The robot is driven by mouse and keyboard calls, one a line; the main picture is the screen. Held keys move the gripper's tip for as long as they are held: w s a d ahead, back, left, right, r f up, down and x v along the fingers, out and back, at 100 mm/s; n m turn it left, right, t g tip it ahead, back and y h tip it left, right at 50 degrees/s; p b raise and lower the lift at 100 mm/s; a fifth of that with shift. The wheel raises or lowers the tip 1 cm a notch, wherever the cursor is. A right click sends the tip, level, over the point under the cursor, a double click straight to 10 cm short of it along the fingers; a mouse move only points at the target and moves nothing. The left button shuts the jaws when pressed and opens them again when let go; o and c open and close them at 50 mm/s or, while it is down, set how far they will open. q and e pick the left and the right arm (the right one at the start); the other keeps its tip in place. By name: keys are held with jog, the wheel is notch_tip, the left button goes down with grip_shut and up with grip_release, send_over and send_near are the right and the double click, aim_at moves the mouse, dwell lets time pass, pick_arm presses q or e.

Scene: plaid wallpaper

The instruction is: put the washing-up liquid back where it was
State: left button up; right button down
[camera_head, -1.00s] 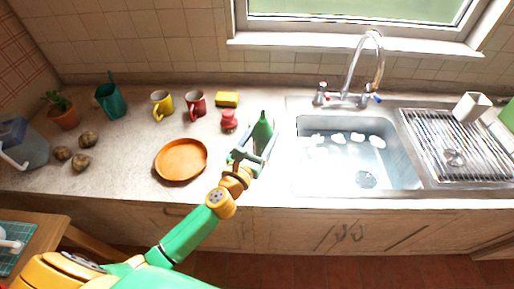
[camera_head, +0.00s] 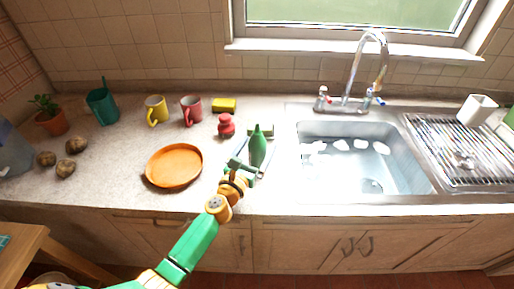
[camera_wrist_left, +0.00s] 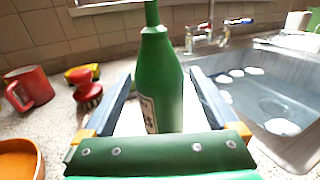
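The washing-up liquid is a green bottle (camera_head: 258,149) standing upright on the worktop, left of the sink. It also shows large in the left wrist view (camera_wrist_left: 160,85), with part of a pale label at its left edge. My left gripper (camera_head: 249,168) is low at the near side of the bottle. In the left wrist view its two fingers (camera_wrist_left: 160,100) stand apart on either side of the bottle, with gaps visible between them and it. The bottle's foot is hidden behind the gripper's green body. My right gripper is not in view.
A pale block (camera_head: 266,131) lies just behind the bottle. A red brush (camera_head: 226,125), yellow sponge (camera_head: 223,105), two mugs and an orange plate (camera_head: 174,166) are to the left. The water-filled sink (camera_head: 345,178) is close on the right. The worktop front edge is near.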

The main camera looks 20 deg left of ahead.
pick_arm(q)
jog(key=shift+r+p, duration=0.35)
jog(key=s, duration=0.7)
jog(key=s+a, duration=0.1)
jog(key=s, duration=0.3)
jog(key=shift+a+f+b, duration=0.1)
jog(key=shift+f+b, duration=0.2)
jog(key=shift+b, duration=0.05)
jog(key=shift+s+r, duration=0.15)
jog(key=shift+s, duration=0.35)
